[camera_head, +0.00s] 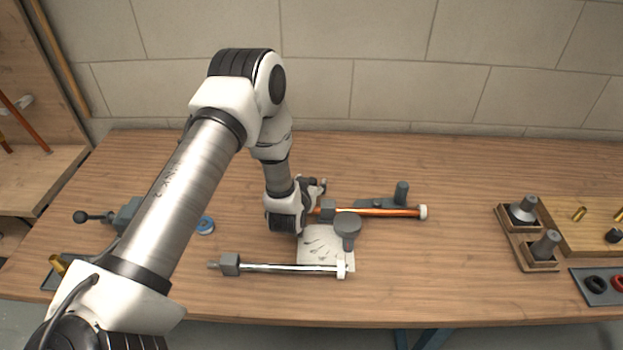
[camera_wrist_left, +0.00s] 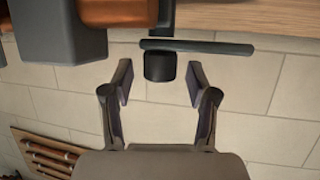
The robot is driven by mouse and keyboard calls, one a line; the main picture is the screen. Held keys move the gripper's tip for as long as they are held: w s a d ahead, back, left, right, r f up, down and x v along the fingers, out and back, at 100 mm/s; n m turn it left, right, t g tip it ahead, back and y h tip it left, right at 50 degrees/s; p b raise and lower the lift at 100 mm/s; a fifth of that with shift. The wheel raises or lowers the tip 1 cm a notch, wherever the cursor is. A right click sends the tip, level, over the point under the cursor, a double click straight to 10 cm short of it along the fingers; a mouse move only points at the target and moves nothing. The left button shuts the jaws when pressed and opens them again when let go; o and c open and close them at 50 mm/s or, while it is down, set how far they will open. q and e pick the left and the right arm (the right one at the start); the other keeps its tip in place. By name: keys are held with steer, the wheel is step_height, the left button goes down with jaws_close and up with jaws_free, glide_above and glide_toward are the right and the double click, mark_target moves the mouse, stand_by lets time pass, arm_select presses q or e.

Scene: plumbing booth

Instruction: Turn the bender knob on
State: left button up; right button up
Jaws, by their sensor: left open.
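A blue-grey flat bar with an upright cylindrical knob (camera_head: 402,190) at its right end lies behind the copper pipe (camera_head: 385,211); I take this for the bender knob. My left gripper (camera_head: 320,187) is left of it, above the bench, apart from it in the head view. In the left wrist view, which is upside down, a dark cylinder on a flat bar (camera_wrist_left: 160,66), seemingly the same knob, shows beyond the open, empty fingers (camera_wrist_left: 157,80). No contact shows. My right gripper is not in view.
A grey round-topped post (camera_head: 347,226) stands near the gripper, beside a white sheet (camera_head: 315,243) and a silver rod (camera_head: 290,268). A small vise (camera_head: 125,214) is at the left. Trays with fittings (camera_head: 530,240) are at the right. The bench (camera_head: 460,285) is clear between.

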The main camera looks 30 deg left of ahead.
arm_select(q)
steer(key=shift+x, duration=0.85)
steer(key=shift+s, duration=0.1)
jaws_close()
steer(key=shift+d+f+n+g+y+b, duration=0.1)
steer(key=shift+n+g+y+b, duration=0.5)
steer(key=shift+n+y+b, duration=0.5)
steer(key=shift+n+g+y+b, duration=0.5)
steer(key=shift+n+g+y, duration=0.7)
steer(key=shift+n+y, duration=0.6)
jaws_free()
